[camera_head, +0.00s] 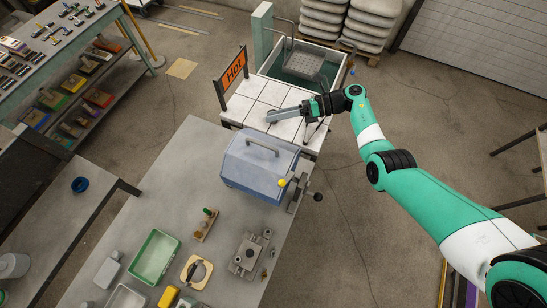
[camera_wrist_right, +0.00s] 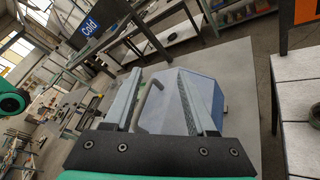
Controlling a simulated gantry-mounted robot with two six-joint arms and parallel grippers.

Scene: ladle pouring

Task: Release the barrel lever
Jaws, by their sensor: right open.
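A blue box-shaped machine (camera_head: 262,170) with a grey curved handle (camera_head: 263,146) on top stands at the back edge of the grey table. On its right side are a yellow knob (camera_head: 282,183) and a metal bracket with a black-knobbed lever (camera_head: 318,197); I cannot tell which part is the barrel lever. My right gripper (camera_head: 285,113) is above the white tiled table behind the machine, apart from it. In the right wrist view its two fingers (camera_wrist_right: 163,82) are spread and hold nothing; the blue machine (camera_wrist_right: 205,90) shows beyond and between them. My left gripper is not in view.
The tiled table (camera_head: 238,107) carries an orange "Hot" sign (camera_head: 233,70). A green water tank (camera_head: 262,40) stands behind it. Trays, a green bin (camera_head: 155,257) and small fixtures lie on the grey table (camera_head: 160,195). Floor right of the machine is open, below my right arm.

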